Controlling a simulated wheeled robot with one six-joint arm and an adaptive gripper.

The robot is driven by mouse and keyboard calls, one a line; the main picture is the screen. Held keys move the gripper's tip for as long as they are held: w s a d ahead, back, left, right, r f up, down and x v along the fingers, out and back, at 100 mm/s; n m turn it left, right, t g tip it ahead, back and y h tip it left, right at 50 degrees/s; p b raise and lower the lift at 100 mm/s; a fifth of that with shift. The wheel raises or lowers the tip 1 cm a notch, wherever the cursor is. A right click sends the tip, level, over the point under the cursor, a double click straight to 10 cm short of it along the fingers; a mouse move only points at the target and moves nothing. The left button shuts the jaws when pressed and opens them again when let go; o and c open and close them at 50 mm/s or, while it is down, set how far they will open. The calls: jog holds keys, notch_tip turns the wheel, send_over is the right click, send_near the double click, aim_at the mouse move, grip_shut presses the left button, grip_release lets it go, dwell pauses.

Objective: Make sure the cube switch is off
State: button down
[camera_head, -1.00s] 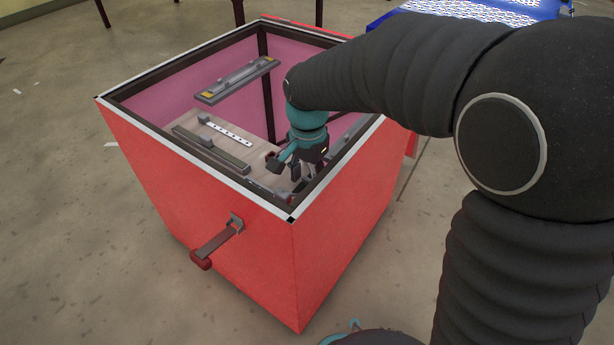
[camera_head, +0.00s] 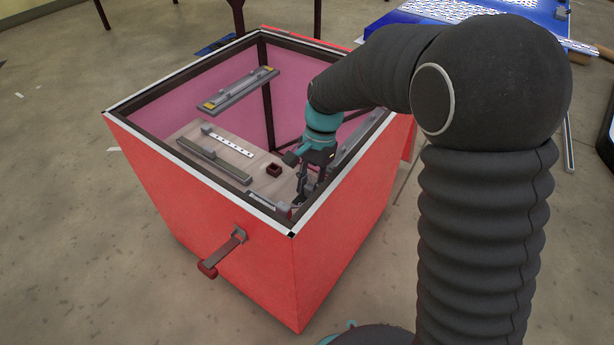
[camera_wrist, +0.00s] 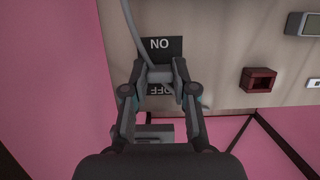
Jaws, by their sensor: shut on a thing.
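In the wrist view, a small grey block (camera_wrist: 160,73), apparently the cube switch, sits between my fingertips. My gripper (camera_wrist: 160,76) is shut on it. A dark ON label (camera_wrist: 161,48), reading upside down, shows just above the block. An OFF label (camera_wrist: 159,89), also upside down, shows just below it, partly covered by my fingers. I cannot tell the switch's setting. In the head view, my gripper (camera_head: 303,188) reaches down inside the red box (camera_head: 345,237) near its right wall, and the switch is too small and hidden to make out.
A pale board (camera_head: 232,160) lies inside the box, with a dark red square socket (camera_head: 274,169) left of my gripper. A grey bar fixture (camera_head: 213,160) is on the board, and another (camera_head: 241,90) sits higher. A grey cable (camera_wrist: 130,27) runs near my fingers.

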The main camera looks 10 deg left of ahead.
jog(key=g+p, duration=0.1)
jog(key=p, duration=0.1)
jog(key=w+g+y+p, duration=0.1)
jog(key=p, duration=0.1)
jog(key=shift+w+d+r+g, duration=0.15)
jog(key=shift+d+g, duration=0.1)
jog(key=shift+g, duration=0.15)
jog(key=shift+w+d+f+g+y+p, duration=0.15)
jog(key=shift+g+y+p, duration=0.15)
jog(key=shift+g+p, duration=0.25)
jog(key=shift+w+a+f+g+y+p, duration=0.15)
jog(key=shift+g+y+p, duration=0.2)
jog(key=shift+g, duration=0.2)
jog(key=shift+d, duration=0.1)
jog(key=c, duration=0.9)
grip_release()
jog(key=shift+f, duration=0.1)
jog(key=v, duration=1.2)
jog(key=shift+w, duration=0.15)
